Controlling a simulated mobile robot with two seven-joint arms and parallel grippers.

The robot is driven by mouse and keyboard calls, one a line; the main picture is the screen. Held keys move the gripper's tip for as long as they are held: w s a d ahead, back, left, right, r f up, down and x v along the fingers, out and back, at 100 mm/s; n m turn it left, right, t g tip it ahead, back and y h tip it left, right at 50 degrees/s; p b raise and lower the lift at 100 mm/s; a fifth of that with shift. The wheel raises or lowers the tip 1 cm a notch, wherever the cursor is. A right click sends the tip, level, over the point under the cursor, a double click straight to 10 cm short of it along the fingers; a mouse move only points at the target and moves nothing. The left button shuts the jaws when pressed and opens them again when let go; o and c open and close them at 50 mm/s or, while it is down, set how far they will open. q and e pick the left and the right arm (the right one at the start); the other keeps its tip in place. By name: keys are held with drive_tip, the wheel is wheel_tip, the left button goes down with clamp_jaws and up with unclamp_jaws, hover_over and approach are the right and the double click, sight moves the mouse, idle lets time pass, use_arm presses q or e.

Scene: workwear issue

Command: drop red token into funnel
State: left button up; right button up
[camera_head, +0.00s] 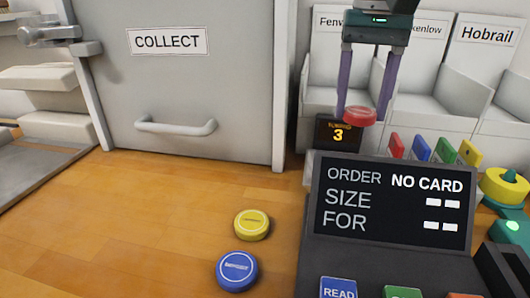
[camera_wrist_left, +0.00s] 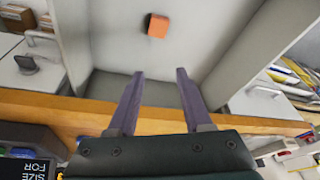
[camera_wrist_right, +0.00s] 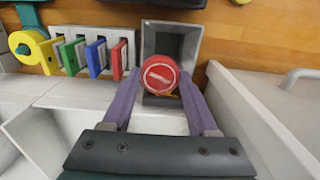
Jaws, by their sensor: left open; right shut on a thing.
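The red token (camera_head: 360,116) is held between the fingertips of my right gripper (camera_head: 361,112), up in the air behind the order screen. In the right wrist view, the red token (camera_wrist_right: 160,73) shows face-on between both fingers. A grey square funnel (camera_wrist_right: 190,32) with a dark inside shows just beyond the token there, and the token covers its near part. The token's height above the funnel is hard to tell. My left gripper (camera_wrist_left: 160,74) is open and empty in the left wrist view, with an orange block (camera_wrist_left: 158,25) beyond its fingertips.
A yellow token (camera_head: 252,225) and a blue token (camera_head: 238,270) lie on the wooden counter. The order screen (camera_head: 390,205) reads NO CARD. Coloured cards (camera_head: 418,149) stand in a row right of a small display (camera_head: 338,134) showing 3. Grey name-labelled bins (camera_head: 450,90) stand behind.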

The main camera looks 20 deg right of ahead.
wheel_tip(320, 180, down, 4)
drive_tip(key=b, duration=0.2)
drive_tip(key=shift+b, duration=0.3)
drive_tip(key=o, duration=1.4)
wheel_tip(320, 180, up, 10)
drive_tip(key=shift+p, duration=0.4)
